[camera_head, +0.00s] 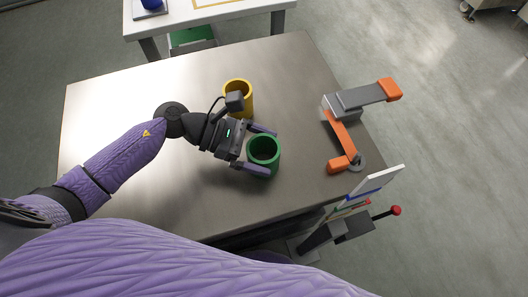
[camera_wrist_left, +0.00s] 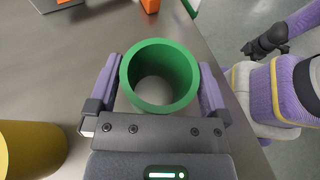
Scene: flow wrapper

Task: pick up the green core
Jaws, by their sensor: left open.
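The green core (camera_head: 264,151) is a hollow green cylinder standing upright on the metal table. My left gripper (camera_head: 260,150) is open, with one finger on each side of the core. In the left wrist view the green core (camera_wrist_left: 160,77) sits between the two purple fingers (camera_wrist_left: 159,85), with its open top facing the camera. I cannot tell whether the fingers touch its wall. My right gripper does not show in the head view; in the left wrist view a dark end (camera_wrist_left: 262,42) of my other arm shows, too unclear to read.
A yellow core (camera_head: 238,97) stands behind my left gripper and shows in the left wrist view (camera_wrist_left: 30,150). An orange and grey fixture (camera_head: 344,122) stands at the table's right. The grey metal table (camera_head: 120,105) is clear at the left. A white panel (camera_head: 376,181) stands by the front right edge.

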